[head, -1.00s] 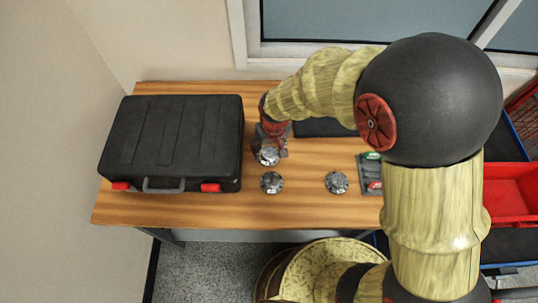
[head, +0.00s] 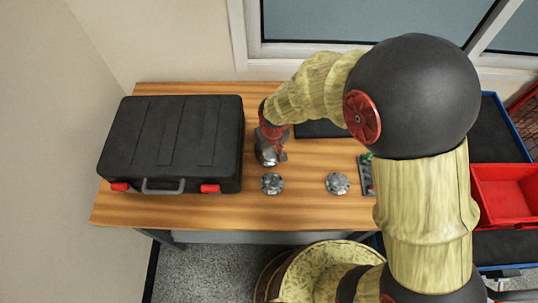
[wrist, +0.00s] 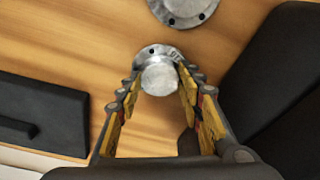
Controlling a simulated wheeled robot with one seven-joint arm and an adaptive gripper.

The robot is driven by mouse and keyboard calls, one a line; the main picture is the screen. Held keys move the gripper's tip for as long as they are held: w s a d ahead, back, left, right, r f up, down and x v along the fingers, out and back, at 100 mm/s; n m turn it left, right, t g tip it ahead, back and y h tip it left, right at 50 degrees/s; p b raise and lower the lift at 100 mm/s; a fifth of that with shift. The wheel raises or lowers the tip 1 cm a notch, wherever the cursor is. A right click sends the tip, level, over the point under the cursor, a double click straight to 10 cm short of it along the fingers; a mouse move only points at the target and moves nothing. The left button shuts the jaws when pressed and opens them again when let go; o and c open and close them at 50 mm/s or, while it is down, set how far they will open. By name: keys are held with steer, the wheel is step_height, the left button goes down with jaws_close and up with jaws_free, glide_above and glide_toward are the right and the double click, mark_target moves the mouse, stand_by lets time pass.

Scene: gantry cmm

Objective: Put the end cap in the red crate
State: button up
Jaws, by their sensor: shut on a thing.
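The end cap is a grey metal flanged disc with a round boss. In the wrist view the end cap (wrist: 159,76) sits between the two fingers of my gripper (wrist: 160,84), with its boss towards the camera. My gripper (head: 270,148) is shut on it over the table, just right of the black case. In the head view the end cap (head: 268,158) is partly hidden by the fingers. Whether it touches the table is unclear. The red crate (head: 505,194) stands at the far right, partly behind my arm, on a blue-edged cart.
Two similar metal flanges, one nearer (head: 272,184) and one to the right (head: 337,184), lie on the wooden table (head: 215,212). A large black case (head: 172,140) fills the table's left. A grey tray (head: 366,178) and a dark flat item (head: 320,129) lie right of my gripper.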

steer(key=c, duration=0.6)
jaws_close()
